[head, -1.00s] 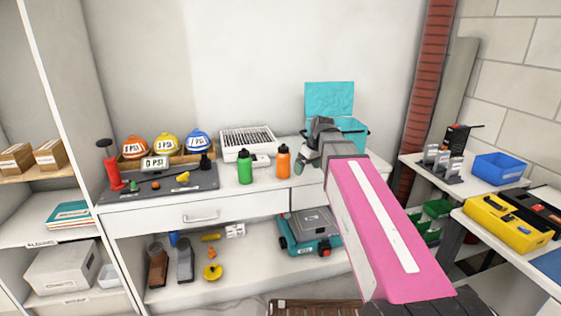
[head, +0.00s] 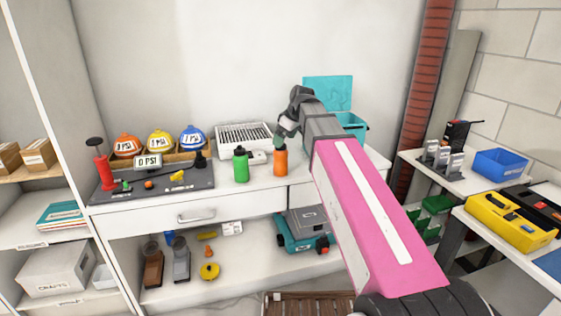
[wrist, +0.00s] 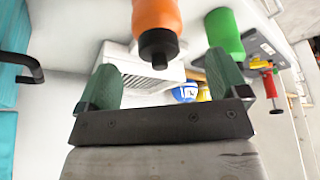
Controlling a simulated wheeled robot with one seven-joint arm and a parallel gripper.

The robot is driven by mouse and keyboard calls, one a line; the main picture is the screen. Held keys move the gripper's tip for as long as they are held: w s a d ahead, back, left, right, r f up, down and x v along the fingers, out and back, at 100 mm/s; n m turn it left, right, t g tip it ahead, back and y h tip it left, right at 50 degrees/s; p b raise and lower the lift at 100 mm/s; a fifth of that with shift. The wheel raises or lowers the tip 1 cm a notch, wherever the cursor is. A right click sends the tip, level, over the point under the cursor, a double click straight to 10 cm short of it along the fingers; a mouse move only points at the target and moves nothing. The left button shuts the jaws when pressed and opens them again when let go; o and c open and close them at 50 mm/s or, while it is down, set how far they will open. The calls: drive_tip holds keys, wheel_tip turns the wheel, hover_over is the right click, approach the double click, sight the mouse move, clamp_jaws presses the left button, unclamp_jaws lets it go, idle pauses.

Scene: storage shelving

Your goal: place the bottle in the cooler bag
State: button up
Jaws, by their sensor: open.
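An orange bottle (head: 281,162) with a black cap stands upright on the white counter. A green bottle (head: 241,166) with a black cap stands to its left. The teal cooler bag (head: 327,93) is at the back right of the counter, lid up, partly hidden behind my arm. My gripper (head: 283,137) is just above and behind the orange bottle's cap in the head view. In the wrist view my gripper (wrist: 162,72) is open and empty. There the orange bottle (wrist: 156,14) lies ahead between the green fingers, and the green bottle (wrist: 224,32) is beyond the right finger.
A white slatted crate (head: 243,136) stands behind the bottles. A dark tray with a red pump (head: 105,172) and small parts lies to the left, with labelled domes behind. A side table with a blue bin (head: 500,162) is at the right. The counter front right of the bottles is clear.

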sight(281, 157)
drive_tip(key=shift+x, duration=3.05)
drive_tip(key=shift+w+r, duration=0.1)
drive_tip(key=c, duration=1.2)
drive_tip(key=shift+c, duration=0.2)
